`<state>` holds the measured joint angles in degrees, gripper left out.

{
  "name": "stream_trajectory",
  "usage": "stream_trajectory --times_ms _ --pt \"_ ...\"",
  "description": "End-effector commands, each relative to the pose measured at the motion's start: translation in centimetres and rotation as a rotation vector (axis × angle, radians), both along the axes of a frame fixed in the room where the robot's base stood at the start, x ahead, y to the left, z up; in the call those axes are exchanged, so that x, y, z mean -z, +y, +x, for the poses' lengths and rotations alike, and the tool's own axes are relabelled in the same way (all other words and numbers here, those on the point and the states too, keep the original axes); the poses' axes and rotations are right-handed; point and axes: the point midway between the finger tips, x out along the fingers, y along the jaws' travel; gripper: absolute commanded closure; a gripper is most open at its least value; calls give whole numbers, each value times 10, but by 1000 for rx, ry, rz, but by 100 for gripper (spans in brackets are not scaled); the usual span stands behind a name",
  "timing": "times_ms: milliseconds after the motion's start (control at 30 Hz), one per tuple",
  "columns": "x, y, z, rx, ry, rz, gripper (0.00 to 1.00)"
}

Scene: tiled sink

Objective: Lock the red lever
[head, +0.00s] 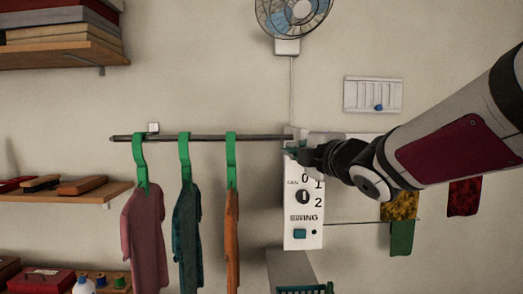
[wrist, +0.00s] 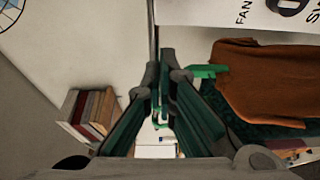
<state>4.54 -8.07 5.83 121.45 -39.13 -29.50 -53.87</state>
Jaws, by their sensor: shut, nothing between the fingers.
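I cannot make out a red lever in either view; my gripper and arm may be covering it. My gripper (head: 308,153) is at the right end of the grey hanging rail (head: 205,137), in front of the top of the white fan panel (head: 303,232). In the wrist view its teal-lined fingers (wrist: 163,88) are closed with nothing seen between them. The rail (wrist: 153,28) shows just beyond the fingertips there; I cannot tell whether they touch it. The panel (wrist: 240,15) is also at that view's top right.
Several garments hang on green hangers from the rail, the orange one (head: 231,235) nearest my gripper. It also shows in the wrist view (wrist: 265,85). A wall fan (head: 293,17) is above, a small white slider panel (head: 373,95) to the right, and shelves (head: 65,193) at left.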

Motion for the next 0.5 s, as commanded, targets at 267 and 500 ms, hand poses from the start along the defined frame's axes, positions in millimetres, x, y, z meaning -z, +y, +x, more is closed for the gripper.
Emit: stream_trajectory --times_ms 267,500 --pt "1 17 50 0 3 1 100" --pt "-2 -11 50 3 1 0 100"
